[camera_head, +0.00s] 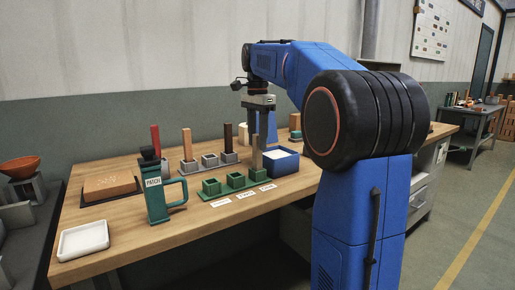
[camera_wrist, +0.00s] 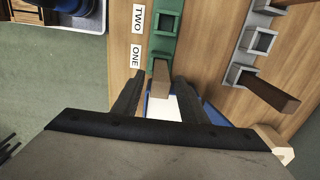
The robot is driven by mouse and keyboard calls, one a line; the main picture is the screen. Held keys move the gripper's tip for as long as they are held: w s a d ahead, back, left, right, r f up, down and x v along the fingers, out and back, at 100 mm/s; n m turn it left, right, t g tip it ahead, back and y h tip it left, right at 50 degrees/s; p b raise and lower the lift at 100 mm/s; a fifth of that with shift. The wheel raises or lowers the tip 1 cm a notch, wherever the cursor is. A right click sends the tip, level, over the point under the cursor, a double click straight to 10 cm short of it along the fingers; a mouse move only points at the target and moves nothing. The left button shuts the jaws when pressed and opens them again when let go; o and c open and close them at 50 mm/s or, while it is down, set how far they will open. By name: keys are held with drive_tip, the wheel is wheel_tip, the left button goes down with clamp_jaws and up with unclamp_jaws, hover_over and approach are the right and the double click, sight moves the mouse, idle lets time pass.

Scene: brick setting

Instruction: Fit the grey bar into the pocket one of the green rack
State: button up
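The green rack (camera_head: 234,185) lies on the wooden bench, with several square pockets in a row and white labels in front. The grey bar (camera_head: 257,157) stands upright at the rack's right-end pocket, its lower end appearing to be inside. In the wrist view the bar (camera_wrist: 161,78) rises from the pocket beside the label ONE (camera_wrist: 136,56). My gripper (camera_head: 262,132) is above the rack, pointing down, around the bar's top. Its fingers (camera_wrist: 159,82) are spread, with a gap visible on both sides of the bar. The bar's foot is hard to see.
Behind is a grey rack (camera_head: 188,166) with orange and dark brown bars. A blue bin (camera_head: 287,164) stands close right of the bar.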

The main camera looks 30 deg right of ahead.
wheel_tip(320, 180, up, 9)
drive_tip(key=shift+f, duration=0.2)
drive_tip(key=s+a+f+n+t, duration=0.3)
drive_tip(key=s+a+f+n, duration=0.7)
drive_tip(key=s+f, duration=0.5)
drive_tip(key=s+a+f+n+t, duration=0.1)
drive_tip(key=s+a+f+n, duration=0.2)
drive_tip(key=s+f, duration=0.4)
drive_tip(key=s+a+f+n, duration=0.2)
drive_tip(key=s+f+n, duration=0.2)
drive_tip(key=s+f, duration=0.4)
wheel_tip(320, 180, down, 4)
drive_tip(key=shift+a+f+n+t, duration=0.1)
drive_tip(key=shift+a+n+t, duration=0.2)
drive_tip(key=shift+a+t, duration=0.1)
drive_tip(key=shift+s, duration=0.1)
drive_tip(key=shift+c, duration=1.3)
